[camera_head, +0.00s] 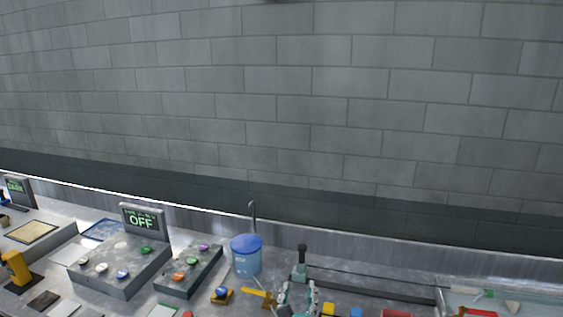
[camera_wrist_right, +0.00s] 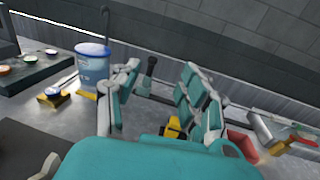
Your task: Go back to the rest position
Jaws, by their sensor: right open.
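My right gripper (camera_wrist_right: 155,100) is open in the right wrist view, its teal-padded fingers spread apart. No object is held between the fingers; a yellow thing (camera_wrist_right: 174,128) shows beyond them, lower down. In the head view the right gripper (camera_head: 298,296) shows at the bottom edge, with its lower part cut off. My left gripper is not in the head view.
A blue-lidded tub (camera_head: 247,258) stands on the bench at the back. To its left are a button box (camera_head: 185,272) and a grey device with an OFF display (camera_head: 141,221). A clear tray (camera_head: 478,293) lies at right. A block wall (camera_head: 300,100) rises behind.

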